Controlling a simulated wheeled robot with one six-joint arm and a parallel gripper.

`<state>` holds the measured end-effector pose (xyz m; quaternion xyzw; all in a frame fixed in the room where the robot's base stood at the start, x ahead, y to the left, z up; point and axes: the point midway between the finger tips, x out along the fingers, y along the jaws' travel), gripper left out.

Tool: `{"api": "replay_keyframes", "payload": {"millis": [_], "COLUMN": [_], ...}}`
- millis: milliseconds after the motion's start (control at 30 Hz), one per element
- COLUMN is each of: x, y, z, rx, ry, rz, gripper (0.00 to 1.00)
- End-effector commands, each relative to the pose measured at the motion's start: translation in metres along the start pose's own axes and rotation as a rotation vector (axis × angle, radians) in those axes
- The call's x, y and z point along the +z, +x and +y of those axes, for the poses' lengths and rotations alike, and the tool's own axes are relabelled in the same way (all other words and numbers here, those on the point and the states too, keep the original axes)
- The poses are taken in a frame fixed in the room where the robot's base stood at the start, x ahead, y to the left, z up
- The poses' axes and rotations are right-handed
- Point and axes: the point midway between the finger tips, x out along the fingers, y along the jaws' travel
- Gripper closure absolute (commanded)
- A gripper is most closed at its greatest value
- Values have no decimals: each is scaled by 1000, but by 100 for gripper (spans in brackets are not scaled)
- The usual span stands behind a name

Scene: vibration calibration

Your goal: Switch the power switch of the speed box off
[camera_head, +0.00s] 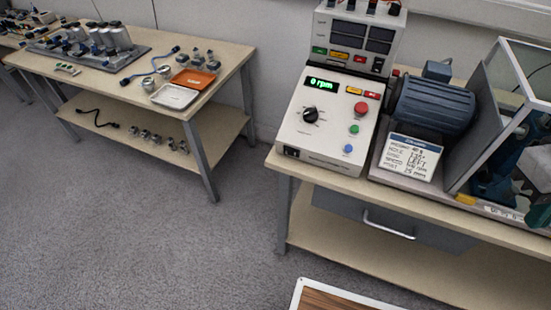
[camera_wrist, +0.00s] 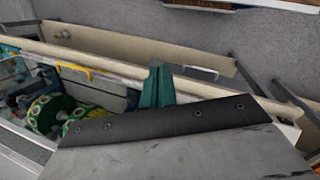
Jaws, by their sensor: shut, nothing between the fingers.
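The speed box (camera_head: 327,122) is a cream, sloped console on the bench in the head view. Its green display (camera_head: 322,83) reads 0 rpm. The power switch (camera_head: 291,152) is a small black rocker at the box's lower left front; its position is too small to tell. A black knob (camera_head: 310,115) and red, green and blue buttons are on the face. My gripper (camera_wrist: 157,86) shows teal fingers in the wrist view, shut and empty, above the bench edge near the rotor end. The speed box is not recognizable in the wrist view.
A blue motor (camera_head: 434,103) with a label card (camera_head: 413,157) stands right of the box. A framed clear guard (camera_head: 500,110) is further right. A meter unit (camera_head: 355,40) stands behind the box. A drawer handle (camera_head: 388,224) projects below. Open floor lies left, before another table (camera_head: 228,62).

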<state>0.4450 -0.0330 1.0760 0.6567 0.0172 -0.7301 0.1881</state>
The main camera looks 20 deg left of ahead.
Motion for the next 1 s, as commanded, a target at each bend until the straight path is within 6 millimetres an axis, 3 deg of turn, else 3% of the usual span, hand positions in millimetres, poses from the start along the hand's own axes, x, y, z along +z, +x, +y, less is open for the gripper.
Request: {"api": "replay_keyframes", "payload": {"millis": [267,467,567,733,900,1000], "x": [-75,-138,-165,-194,-193,-183], "y": [20,29,35,56,89,108], "z": [-25,-82,-126,-225,-327,-371], "rx": [462,851,1060,1433,1773,1922], "ry": [-544,-921,-1104,-1405,-1656,-1757], "rz": [-240,-311,-313,-265,-160,-96], "gripper": [100,100,100,100,100,100]}}
